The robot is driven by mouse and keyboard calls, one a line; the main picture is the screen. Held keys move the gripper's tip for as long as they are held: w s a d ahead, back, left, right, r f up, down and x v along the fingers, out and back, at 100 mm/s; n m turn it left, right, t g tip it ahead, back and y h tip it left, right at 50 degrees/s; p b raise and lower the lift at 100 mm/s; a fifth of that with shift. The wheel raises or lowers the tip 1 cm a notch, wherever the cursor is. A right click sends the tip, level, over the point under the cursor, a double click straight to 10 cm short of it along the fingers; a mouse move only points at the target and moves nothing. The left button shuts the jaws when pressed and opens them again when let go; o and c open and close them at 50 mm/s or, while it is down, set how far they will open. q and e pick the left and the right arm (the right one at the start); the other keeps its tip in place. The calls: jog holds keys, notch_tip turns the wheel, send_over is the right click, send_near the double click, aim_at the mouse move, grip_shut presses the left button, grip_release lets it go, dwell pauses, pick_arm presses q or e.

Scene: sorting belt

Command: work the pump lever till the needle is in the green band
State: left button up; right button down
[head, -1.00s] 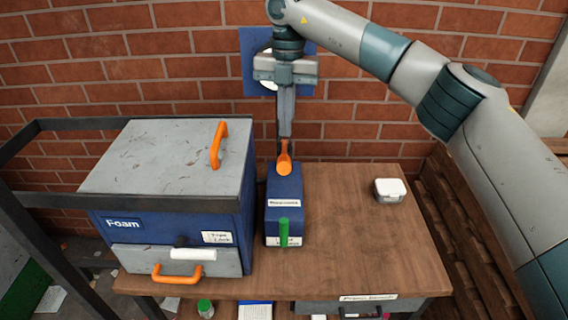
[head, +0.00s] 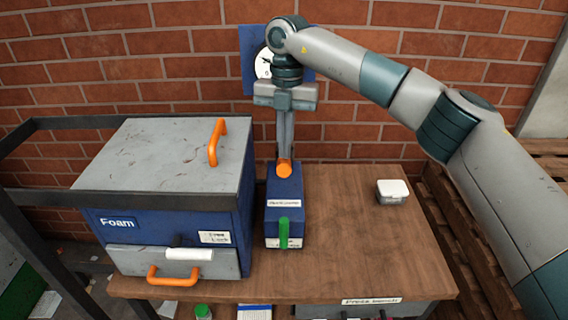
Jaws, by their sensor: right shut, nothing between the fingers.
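The blue pump box (head: 285,192) stands on the bench with a green handle (head: 284,234) at its front. Its orange lever (head: 284,169) sticks up at the back and shows almost end-on. My right gripper (head: 285,156) points down with its fingers closed and empty, its tips at the top of the lever and seemingly touching it. The gauge (head: 263,64) on a blue wall plate is mostly hidden behind my right arm. Part of its white face and a dark needle show, but I cannot tell whether the needle is in a green band. My left gripper is not in view.
A small white-lidded box (head: 392,190) sits on the right of the wooden bench (head: 350,245). The bench between is clear. A brick wall closes the back.

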jog(key=shift+f, duration=0.2)
jog(key=shift+f+b, duration=1.45)
jog(key=shift+f, duration=0.6)
